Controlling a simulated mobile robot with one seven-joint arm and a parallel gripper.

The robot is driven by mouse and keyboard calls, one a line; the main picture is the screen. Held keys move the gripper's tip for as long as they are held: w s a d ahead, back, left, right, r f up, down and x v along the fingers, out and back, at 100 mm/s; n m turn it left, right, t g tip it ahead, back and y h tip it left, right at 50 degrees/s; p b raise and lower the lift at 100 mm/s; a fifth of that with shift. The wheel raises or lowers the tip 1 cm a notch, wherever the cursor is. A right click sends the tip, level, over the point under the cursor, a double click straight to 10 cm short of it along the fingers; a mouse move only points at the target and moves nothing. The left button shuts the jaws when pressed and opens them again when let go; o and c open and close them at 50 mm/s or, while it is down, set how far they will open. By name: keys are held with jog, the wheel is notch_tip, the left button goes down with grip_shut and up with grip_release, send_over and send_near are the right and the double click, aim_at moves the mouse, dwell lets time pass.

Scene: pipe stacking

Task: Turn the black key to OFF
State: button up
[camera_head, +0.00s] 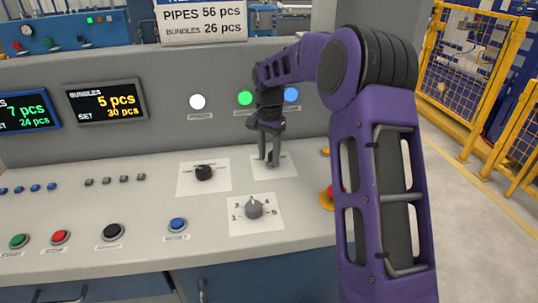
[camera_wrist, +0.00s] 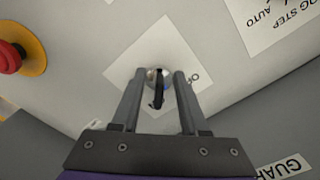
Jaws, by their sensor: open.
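The black key (camera_wrist: 158,92) stands in a shiny round lock on a white label plate (camera_wrist: 125,63) in the wrist view. Only part of the plate's lettering shows beside the fingers. My gripper (camera_wrist: 159,75) is open, with one finger on each side of the key and a gap visible to both. In the head view my gripper (camera_head: 269,163) points down over the label plate (camera_head: 287,162), right of the black rotary selector. The key is hidden there behind the fingers.
A black selector (camera_head: 204,172) and a grey numbered dial (camera_head: 254,208) sit close by. A red emergency button on a yellow base (camera_wrist: 11,57) lies to the plate's left in the wrist view. Coloured push buttons line the panel's front. The upright panel wall rises behind.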

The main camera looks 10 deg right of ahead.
grip_shut()
jog(key=shift+r+n, duration=0.1)
jog(key=shift+n, duration=0.2)
dwell(0.3)
jog(key=n+p, duration=0.2)
jog(key=n, duration=0.1)
jog(key=shift+s+d+r+p, duration=0.15)
jog(key=shift+d+p, duration=0.1)
jog(key=shift+p, duration=0.15)
jog(key=n+p, duration=0.1)
jog(key=n, duration=0.2)
jog(key=d+n+p, duration=0.1)
jog(key=n, duration=0.1)
jog(key=shift+s+n+p, duration=0.1)
jog(key=shift+n+p, duration=0.25)
jog(key=shift+n, duration=0.05)
jog(key=n, duration=0.2)
jog(key=n+p, duration=0.1)
jog(key=n, duration=0.1)
jog(key=shift+d+p, duration=0.3)
jog(key=shift+w+d+n, duration=0.15)
jog(key=shift+n, duration=0.95)
jog(key=shift+w+d+n, duration=0.1)
jog(key=shift+w+n, duration=0.05)
jog(key=shift+n, duration=0.95)
